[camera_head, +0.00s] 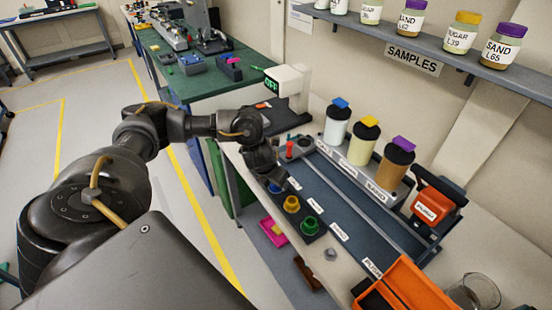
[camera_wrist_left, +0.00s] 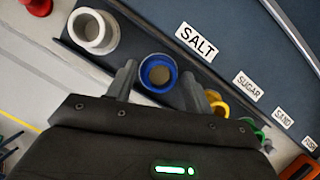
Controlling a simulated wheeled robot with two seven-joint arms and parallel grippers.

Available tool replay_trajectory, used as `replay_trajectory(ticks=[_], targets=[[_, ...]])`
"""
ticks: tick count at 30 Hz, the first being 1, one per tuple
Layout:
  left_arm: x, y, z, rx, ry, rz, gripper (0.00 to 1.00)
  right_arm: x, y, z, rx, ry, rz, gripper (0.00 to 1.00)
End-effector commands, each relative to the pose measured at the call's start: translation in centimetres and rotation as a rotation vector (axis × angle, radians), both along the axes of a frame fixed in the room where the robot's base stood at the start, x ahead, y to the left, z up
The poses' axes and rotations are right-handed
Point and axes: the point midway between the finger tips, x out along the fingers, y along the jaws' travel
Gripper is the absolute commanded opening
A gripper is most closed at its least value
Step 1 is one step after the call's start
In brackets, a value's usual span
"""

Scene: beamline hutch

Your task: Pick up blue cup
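The blue cup (camera_wrist_left: 158,73) stands upright in a dark rack beside the SALT label in the left wrist view, with a brownish inside. In the head view only a little of the blue cup (camera_head: 275,188) shows under my gripper. My left gripper (camera_wrist_left: 157,88) is open, with one finger on each side of the blue cup's near part. I cannot tell whether the fingers touch it. In the head view my left gripper (camera_head: 272,176) points down at the rack's far end. My right gripper is not in view.
A white cup (camera_wrist_left: 92,31) stands left of the blue one. A yellow cup (camera_head: 291,203) and a green cup (camera_head: 309,226) share the rack (camera_head: 323,240). Lidded jars (camera_head: 362,143) stand behind. An orange bin (camera_head: 405,285) is at the near end.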

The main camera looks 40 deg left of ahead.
Motion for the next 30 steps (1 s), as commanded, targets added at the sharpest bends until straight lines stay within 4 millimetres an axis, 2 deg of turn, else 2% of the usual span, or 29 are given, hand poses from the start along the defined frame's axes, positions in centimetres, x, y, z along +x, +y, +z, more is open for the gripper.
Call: replay_trajectory(ticks=[1, 9, 23, 26, 30], targets=[[0.0, 0.0, 0.0, 0.000, 0.000, 0.000, 0.44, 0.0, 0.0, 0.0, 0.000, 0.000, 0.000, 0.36], [0.0, 0.0, 0.0, 0.000, 0.000, 0.000, 0.09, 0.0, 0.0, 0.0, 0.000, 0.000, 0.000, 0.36], [0.0, 0.0, 0.3, 0.000, -0.001, 0.000, 0.08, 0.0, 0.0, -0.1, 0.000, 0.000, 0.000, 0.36], [0.1, 0.0, 1.0, -0.001, -0.002, 0.000, 0.08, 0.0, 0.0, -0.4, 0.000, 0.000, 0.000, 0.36], [0.1, 0.0, 2.9, -0.001, -0.006, -0.002, 0.08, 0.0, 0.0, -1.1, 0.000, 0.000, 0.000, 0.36]])
